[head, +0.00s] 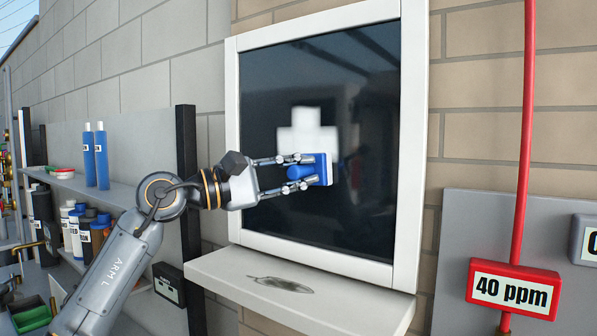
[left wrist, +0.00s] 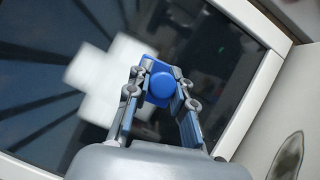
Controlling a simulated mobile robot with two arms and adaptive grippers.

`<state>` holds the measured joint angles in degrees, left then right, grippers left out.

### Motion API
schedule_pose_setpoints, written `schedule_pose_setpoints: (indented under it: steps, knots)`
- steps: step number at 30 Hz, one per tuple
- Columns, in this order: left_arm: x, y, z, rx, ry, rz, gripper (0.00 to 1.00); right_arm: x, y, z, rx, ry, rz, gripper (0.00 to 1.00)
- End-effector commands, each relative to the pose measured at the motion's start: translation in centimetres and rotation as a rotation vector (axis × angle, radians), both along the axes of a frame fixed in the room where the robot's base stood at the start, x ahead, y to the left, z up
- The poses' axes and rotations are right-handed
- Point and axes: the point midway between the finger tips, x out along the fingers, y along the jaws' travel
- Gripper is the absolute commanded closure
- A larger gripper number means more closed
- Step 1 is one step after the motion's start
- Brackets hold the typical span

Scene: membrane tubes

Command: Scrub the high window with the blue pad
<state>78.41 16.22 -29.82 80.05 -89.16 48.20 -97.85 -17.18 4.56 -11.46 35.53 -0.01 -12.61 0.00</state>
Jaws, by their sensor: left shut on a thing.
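The high window (head: 260,90) is a dark glass pane in a white frame on the brick wall. A blurry whitish patch (head: 308,125) shows on the glass, and it also appears in the left wrist view (left wrist: 95,75). My left gripper (head: 300,172) is shut on the blue pad (head: 322,170) by its round blue handle (left wrist: 162,86). The pad is at the glass, over the lower part of the whitish patch and partly covering it. I cannot tell whether the pad's face touches the glass. My right gripper is in neither view.
A white sill (head: 230,266) with a dark smudge (head: 280,284) juts out below the window. Shelves with blue bottles (head: 102,155) stand at left. A red pipe (head: 526,120) and a red "40 ppm" box (head: 513,288) are at right.

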Motion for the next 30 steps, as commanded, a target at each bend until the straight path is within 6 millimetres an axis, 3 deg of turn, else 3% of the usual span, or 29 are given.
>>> schedule_pose_setpoints:
  steps: [15,30]
  knots:
    - [0.0,0.0,-2.8,-0.001,0.0,0.0,1.0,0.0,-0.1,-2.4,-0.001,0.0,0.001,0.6]
    - [0.0,0.0,-2.1,-0.001,-0.002,0.001,1.0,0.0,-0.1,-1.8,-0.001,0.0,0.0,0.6]
